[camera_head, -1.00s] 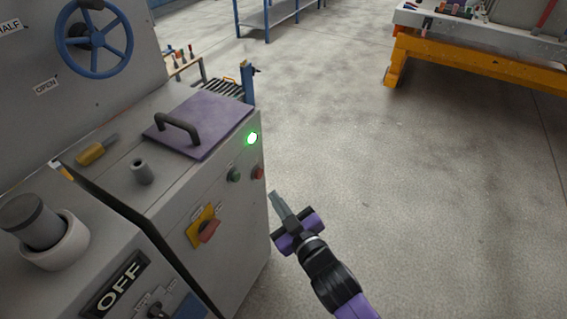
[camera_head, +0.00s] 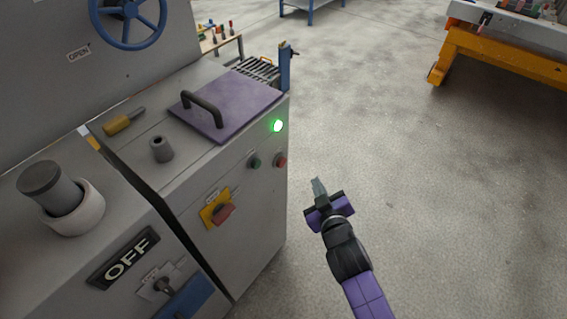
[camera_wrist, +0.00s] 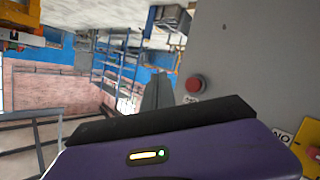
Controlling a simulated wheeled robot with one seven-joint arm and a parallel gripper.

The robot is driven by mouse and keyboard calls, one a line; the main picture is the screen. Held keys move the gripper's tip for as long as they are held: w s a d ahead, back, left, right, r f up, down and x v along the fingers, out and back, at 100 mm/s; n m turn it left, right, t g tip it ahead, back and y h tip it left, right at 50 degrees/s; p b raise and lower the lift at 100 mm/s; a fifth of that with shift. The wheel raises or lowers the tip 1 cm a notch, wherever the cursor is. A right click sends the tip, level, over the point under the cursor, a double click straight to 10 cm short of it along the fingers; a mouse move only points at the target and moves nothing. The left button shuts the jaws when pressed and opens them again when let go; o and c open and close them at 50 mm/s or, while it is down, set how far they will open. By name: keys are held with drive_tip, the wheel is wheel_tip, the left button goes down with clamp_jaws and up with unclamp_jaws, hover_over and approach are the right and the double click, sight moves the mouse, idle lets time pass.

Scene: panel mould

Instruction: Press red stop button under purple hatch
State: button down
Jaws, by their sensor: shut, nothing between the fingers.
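In the wrist view the red button (camera_wrist: 195,84) stands out from the grey panel, to the right of my fingertips. My gripper (camera_head: 317,184) is shut and empty, in front of the panel and to the right of the red button in the head view. It also shows in the wrist view (camera_wrist: 158,78), apart from the button. The hatch lies closed with its black handle up.
A yellow plate with a red rotary switch (camera_head: 222,212) sits lower on the same panel. A screwdriver (camera_head: 122,122) and a grey cylinder (camera_head: 161,149) are on the cabinet top. An orange-framed bench (camera_head: 500,62) stands at the far right. The floor between is clear.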

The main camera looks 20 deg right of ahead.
drive_tip(key=w+a+b, duration=0.4)
drive_tip(key=w+a, duration=0.1)
drive_tip(key=w, duration=0.1)
drive_tip(key=shift+w, duration=0.3)
drive_tip(key=shift+w, duration=0.1)
idle(1.9)
drive_tip(key=shift+w+a, duration=0.2)
drive_tip(key=shift+w+a+b, duration=0.3)
drive_tip(key=shift+w+b, duration=0.1)
drive_tip(key=shift+b, duration=0.05)
idle(0.9)
drive_tip(key=shift+s+r, duration=0.1)
drive_tip(key=shift+s+d+p, duration=0.5)
drive_tip(key=shift+s+d, duration=0.05)
drive_tip(key=shift+s, duration=0.05)
drive_tip(key=shift+s+d+p, duration=0.65)
drive_tip(key=shift+s+d, duration=0.1)
drive_tip(key=shift+s, duration=0.3)
drive_tip(key=shift+s+d+p, duration=0.65)
drive_tip(key=shift+s+d, duration=0.05)
drive_tip(key=shift+s, duration=0.3)
